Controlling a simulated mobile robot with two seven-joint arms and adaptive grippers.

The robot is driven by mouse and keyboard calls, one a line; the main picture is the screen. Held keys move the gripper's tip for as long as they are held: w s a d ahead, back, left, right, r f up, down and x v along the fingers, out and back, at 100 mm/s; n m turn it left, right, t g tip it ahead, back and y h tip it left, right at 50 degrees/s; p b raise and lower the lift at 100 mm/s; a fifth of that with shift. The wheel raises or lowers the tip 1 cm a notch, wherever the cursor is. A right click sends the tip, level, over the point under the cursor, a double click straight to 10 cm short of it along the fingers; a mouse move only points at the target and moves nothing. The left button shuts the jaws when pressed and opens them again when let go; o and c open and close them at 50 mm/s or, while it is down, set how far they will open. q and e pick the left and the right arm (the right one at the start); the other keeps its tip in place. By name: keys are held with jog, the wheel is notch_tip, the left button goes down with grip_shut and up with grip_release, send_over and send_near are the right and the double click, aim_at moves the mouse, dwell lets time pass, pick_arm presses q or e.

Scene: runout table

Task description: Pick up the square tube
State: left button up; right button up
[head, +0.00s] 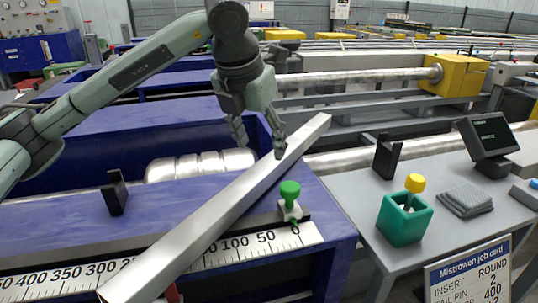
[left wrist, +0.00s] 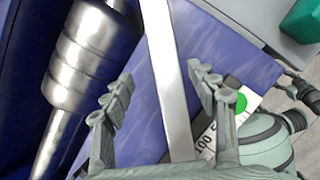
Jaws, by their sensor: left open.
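The square tube (head: 218,215) is a long, bare metal bar. In the head view it lies slantwise across the blue runout table (head: 165,198), from the near left to the far right, its far end past the table's right edge. My left gripper (head: 260,138) is open above the tube's far part. In the left wrist view the tube (left wrist: 170,70) runs between the two spread fingers (left wrist: 163,78), apart from both. Part of what looks like my right arm shows at that view's lower right; its jaw state is unclear.
A green-knobbed stop (head: 290,200) stands by the scale (head: 265,243) right of the tube. A dark upright bracket (head: 115,193) stands left. A ridged metal roller (head: 200,165) lies behind. The grey side table (head: 350,205) holds a green box (head: 400,222) and a screen (head: 490,140).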

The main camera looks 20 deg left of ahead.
aim_at(268, 163)
pick_arm(q)
jog(key=shift+w+f, duration=0.3)
jog(key=shift+f, duration=0.25)
jog(key=x, duration=0.3)
jog(key=p+x, duration=0.1)
jog(key=x, duration=0.1)
jog(key=shift+d+f, duration=0.2)
jog(key=shift+d, duration=0.2)
jog(key=shift+w+f, duration=0.1)
jog(key=shift+f, duration=0.45)
grip_shut()
jog(key=shift+r, duration=0.15)
pick_arm(e)
jog(key=f, duration=0.2)
jog(key=shift+s+a+f, duration=0.1)
jog(key=shift+s+f, duration=0.2)
jog(key=shift+s, duration=0.05)
